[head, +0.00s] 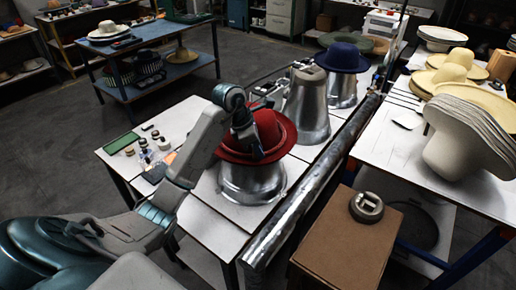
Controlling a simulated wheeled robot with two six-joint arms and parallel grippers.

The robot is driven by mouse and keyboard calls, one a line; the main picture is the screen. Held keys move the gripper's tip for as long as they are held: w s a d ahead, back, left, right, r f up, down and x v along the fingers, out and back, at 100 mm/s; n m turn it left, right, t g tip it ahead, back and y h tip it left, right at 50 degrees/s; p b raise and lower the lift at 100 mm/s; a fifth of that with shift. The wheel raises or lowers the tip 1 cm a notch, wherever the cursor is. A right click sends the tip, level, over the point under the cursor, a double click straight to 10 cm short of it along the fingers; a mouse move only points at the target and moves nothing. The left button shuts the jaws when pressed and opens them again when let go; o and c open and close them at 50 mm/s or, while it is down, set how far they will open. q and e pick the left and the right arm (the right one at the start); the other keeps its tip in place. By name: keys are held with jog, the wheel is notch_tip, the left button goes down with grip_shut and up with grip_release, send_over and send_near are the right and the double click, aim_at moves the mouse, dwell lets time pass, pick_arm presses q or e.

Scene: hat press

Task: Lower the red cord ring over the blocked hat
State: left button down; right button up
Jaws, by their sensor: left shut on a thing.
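A red hat (271,126) sits on a rounded metal block (250,184) on the near part of the white table. The red cord ring (284,139) appears as a thin red line low around the crown, close to the brim. It is hard to tell from the hat because the colours match. My left gripper (258,153) is at the near left side of the crown, just above the brim, and is shut on the cord ring. The arm hides the hat's left side and part of the ring. My right gripper is out of view.
A bare metal block (306,104) and a block with a blue hat (342,57) stand behind. A metal duct (312,185) runs along the table's right edge. Small jars and a green tray (122,143) lie left. A cardboard box (345,240) stands at front right.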

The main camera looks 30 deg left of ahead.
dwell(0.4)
pick_arm(q)
jog(key=c, duration=1.2)
grip_release()
jog(key=shift+r, duration=0.1)
jog(key=shift+p+v, duration=0.9)
jog(key=shift+v, duration=0.8)
notch_tip(320, 180, up, 4)
jog(key=shift+s+a+f+p, duration=0.1)
jog(key=shift+s+a+p, duration=0.05)
jog(key=shift+p, duration=0.65)
jog(key=shift+a, duration=0.1)
